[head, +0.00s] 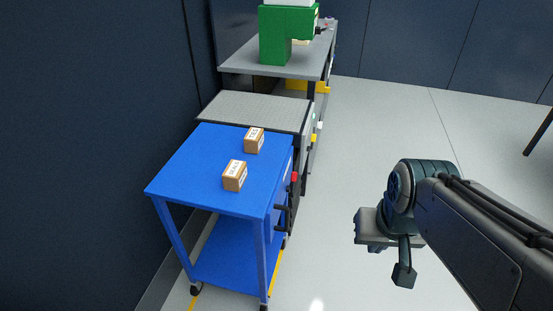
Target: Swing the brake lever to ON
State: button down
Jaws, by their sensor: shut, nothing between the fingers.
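A blue cart (182,168) stands left of centre. A dark handle-like bar (281,213) shows on its right side, and a small red part (295,177) shows just above it. I cannot tell for sure which of these is the brake lever, and no ON mark can be read. My gripper (403,276) hangs over the open floor to the right of the cart, apart from it. It is shut and empty.
Two small labelled boxes (235,176) (254,140) sit on the cart's top. A grey ribbed platform (255,109) adjoins behind it. Farther back, a grey table (240,66) bears a green block-shaped machine (273,38).

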aim_at(295, 175)
jog(key=u, duration=0.05)
jog(key=i, duration=1)
